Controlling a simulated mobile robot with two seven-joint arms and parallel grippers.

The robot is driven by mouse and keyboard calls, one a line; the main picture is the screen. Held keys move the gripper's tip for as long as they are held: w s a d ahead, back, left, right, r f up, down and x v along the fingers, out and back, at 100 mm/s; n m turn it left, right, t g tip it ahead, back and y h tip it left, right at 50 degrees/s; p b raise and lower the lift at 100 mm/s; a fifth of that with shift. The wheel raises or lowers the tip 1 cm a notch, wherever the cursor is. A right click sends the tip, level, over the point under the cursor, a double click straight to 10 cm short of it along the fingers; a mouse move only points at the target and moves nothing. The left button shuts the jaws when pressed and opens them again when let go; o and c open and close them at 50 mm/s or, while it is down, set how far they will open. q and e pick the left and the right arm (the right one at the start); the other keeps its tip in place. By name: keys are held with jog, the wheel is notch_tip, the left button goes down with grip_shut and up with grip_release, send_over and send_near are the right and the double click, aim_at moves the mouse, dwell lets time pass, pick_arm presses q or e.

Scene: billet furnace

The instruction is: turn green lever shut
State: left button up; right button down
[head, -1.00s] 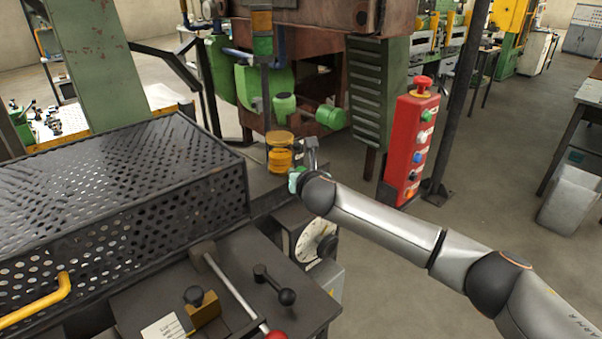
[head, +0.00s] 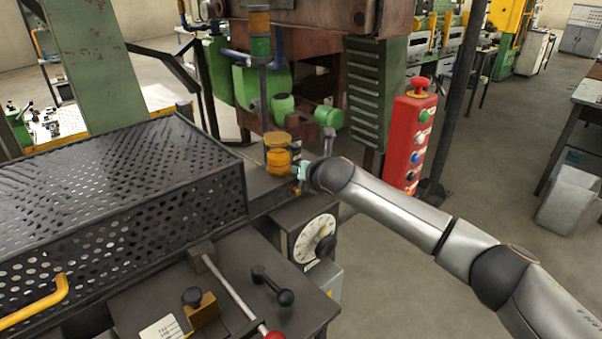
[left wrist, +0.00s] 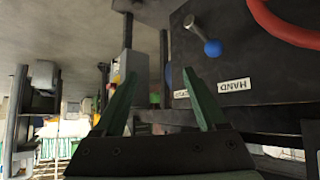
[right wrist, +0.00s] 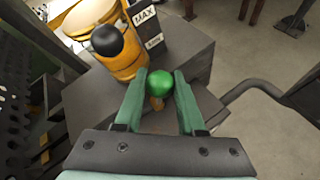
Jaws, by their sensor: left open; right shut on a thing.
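The green lever shows in the right wrist view as a round green knob (right wrist: 160,83) on a short brass-coloured stem. My right gripper (right wrist: 160,104) has its two fingers on either side of the knob and is shut on it. In the head view my right gripper (head: 302,171) is beside the yellow cylinder (head: 279,155), above the grey box with a white dial (head: 314,239); the knob is mostly hidden there. My left gripper (left wrist: 162,100) is open and empty in the left wrist view, below a dark panel (left wrist: 262,65) labelled HAND with a blue-knobbed lever (left wrist: 213,48).
A black perforated cover (head: 110,200) fills the left of the head view. A red button post (head: 409,138) stands behind my right arm. A red-tipped lever (head: 235,290) and a black-knobbed handle (head: 273,285) are on the near panel.

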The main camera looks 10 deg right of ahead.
jog(key=shift+w+d+f+m+g+y, duration=0.25)
jog(key=shift+d+m+g+y, duration=0.1)
jog(key=shift+m+g+y, duration=0.15)
jog(key=shift+w+d+f+m+g+y, duration=0.15)
jog(key=shift+w+d+m+g+y, duration=0.1)
jog(key=shift+d+m+g+y, duration=0.2)
jog(key=shift+a, duration=0.1)
jog(key=c, duration=0.5)
grip_release()
jog(key=b+v, duration=0.1)
jog(key=v, duration=1.1)
jog(key=shift+s+r+b, duration=0.15)
jog(key=shift+s+b, duration=0.05)
jog(key=shift+b, duration=0.1)
